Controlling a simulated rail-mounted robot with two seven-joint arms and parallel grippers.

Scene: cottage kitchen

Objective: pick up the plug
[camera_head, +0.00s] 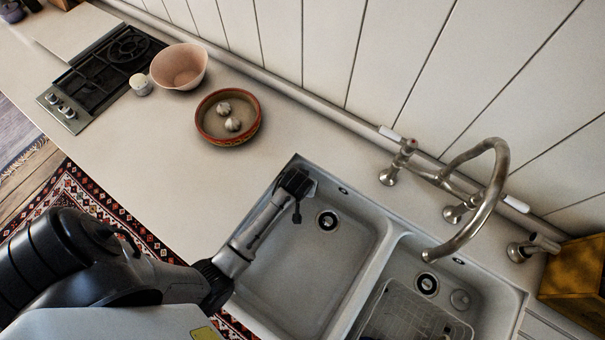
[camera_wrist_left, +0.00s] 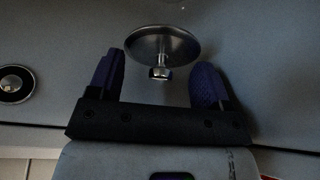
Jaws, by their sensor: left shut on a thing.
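The plug (camera_wrist_left: 160,45) is a shiny metal disc with a small knob. In the left wrist view it sits between the two blue-padded fingers of my left gripper (camera_wrist_left: 158,85), which is shut on it, and the disc spans the gap. In the head view my left gripper (camera_head: 297,205) is over the back left of the left sink basin (camera_head: 287,265). I cannot make out the held plug there. My right gripper is in neither view.
The left basin has a round drain (camera_head: 327,220). The right basin holds another drain (camera_head: 427,284), a round grey disc (camera_head: 460,299) and a wire rack (camera_head: 405,318). A curved tap (camera_head: 490,190) stands behind. A bowl with garlic (camera_head: 206,133) is on the counter.

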